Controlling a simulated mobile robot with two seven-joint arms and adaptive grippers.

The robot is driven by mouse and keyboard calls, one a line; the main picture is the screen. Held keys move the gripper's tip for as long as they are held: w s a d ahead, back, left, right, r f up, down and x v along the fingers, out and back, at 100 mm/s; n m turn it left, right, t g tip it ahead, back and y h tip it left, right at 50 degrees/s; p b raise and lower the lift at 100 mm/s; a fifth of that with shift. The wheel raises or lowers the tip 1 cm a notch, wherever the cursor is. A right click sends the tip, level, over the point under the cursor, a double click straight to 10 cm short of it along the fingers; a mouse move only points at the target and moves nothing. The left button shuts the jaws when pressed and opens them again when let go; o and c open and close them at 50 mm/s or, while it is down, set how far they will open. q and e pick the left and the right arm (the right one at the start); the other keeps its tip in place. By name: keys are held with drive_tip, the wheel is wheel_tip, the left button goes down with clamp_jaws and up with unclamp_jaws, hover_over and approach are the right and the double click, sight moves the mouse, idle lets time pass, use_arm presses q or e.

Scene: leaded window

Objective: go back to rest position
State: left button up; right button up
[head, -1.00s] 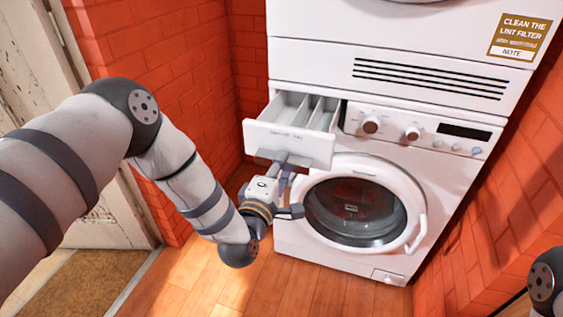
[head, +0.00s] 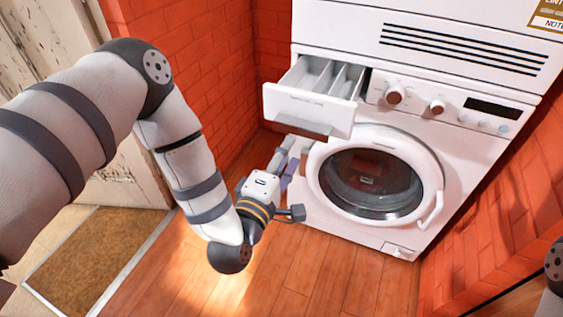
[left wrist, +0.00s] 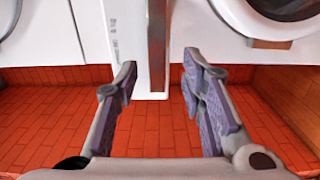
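My left gripper (head: 285,158) is in front of the washing machine, below and near the pulled-out detergent drawer (head: 308,106). In the left wrist view, its two purple-padded fingers (left wrist: 160,72) are spread apart with nothing between them. The drawer (left wrist: 132,30) and its grey handle (left wrist: 158,45) stand just beyond the fingertips. In the head view the drawer handle (head: 303,124) is free of the fingers. My right gripper is out of view; only a bit of my right arm shows at the lower right edge.
The white washing machine (head: 470,140) has its round door (head: 372,183) shut. Red brick walls (head: 190,75) stand at left and right. A brown doormat (head: 90,257) lies by a worn white door. The wooden floor (head: 330,280) in front is clear.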

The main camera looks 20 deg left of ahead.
use_arm(q)
drive_tip(key=s, duration=0.3)
drive_tip(key=shift+s, duration=0.4)
drive_tip(key=s+d+f+m+g+h+p, duration=0.1)
drive_tip(key=s+f+m+g+h+p, duration=0.15)
drive_tip(key=s+f+m+g, duration=1)
drive_tip(key=s+a+m+g+y+p, duration=0.1)
drive_tip(key=s+a+m+g, duration=0.1)
drive_tip(key=s, duration=1.2)
drive_tip(key=s+a+m+g+y+p, duration=0.2)
drive_tip(key=s+a+g, duration=0.3)
drive_tip(key=s, duration=0.9)
drive_tip(key=shift+a+m+g, duration=0.15)
drive_tip(key=shift+m+g, duration=0.2)
drive_tip(key=shift+g, duration=0.2)
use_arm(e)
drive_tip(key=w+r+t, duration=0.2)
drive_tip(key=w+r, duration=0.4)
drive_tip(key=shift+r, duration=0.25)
use_arm(q)
drive_tip(key=shift+w+f, duration=0.1)
